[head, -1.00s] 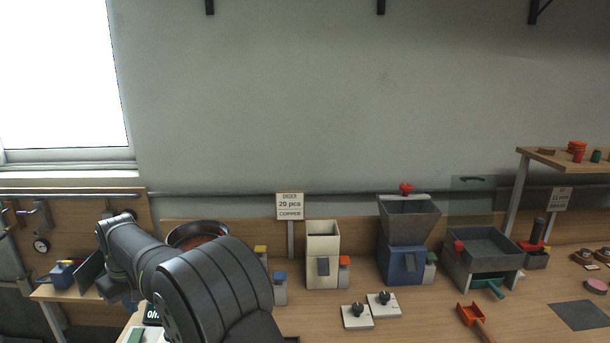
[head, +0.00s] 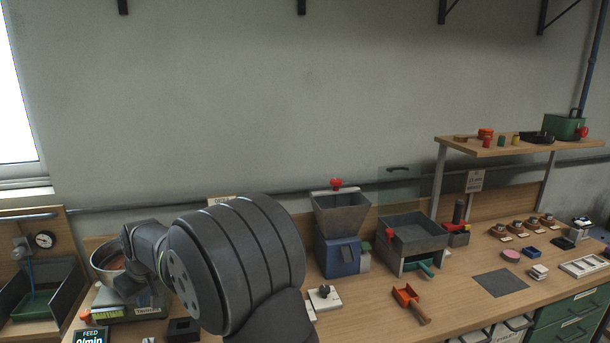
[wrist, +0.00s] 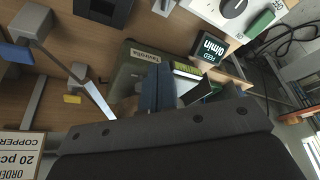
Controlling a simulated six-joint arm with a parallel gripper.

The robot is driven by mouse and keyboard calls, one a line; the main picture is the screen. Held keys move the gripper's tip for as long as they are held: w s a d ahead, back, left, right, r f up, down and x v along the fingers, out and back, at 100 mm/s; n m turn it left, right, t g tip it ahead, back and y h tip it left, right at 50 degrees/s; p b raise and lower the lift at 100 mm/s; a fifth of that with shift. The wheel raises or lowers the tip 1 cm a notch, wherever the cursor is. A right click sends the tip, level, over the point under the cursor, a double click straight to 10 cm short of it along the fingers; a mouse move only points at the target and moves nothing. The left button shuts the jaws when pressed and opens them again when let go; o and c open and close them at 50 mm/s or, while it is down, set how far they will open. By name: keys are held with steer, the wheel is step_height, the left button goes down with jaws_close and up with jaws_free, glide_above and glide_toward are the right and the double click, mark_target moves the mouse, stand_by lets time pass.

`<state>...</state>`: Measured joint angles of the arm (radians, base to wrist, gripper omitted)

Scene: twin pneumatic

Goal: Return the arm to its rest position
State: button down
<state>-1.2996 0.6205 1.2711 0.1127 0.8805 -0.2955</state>
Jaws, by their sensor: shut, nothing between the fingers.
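My gripper (wrist: 158,86) shows in the wrist view as blue-grey fingers closed together, with nothing held between them. Behind the fingers in that view is the green body of a scale (wrist: 130,75). In the head view my own dark arm fills the lower left and middle, and my gripper is hidden there. The scale (head: 128,308) stands beyond the arm at the left, with a round metal pan (head: 98,258) of copper-coloured contents on it. I cannot tell the exact gap between my gripper and the scale.
A feed display (wrist: 209,48) and an order sign (wrist: 17,152) show in the wrist view. A dark mat (head: 499,283) lies clear at the right.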

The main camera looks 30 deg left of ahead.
steer(key=shift+w+d, duration=0.6)
steer(key=shift+w, duration=0.2)
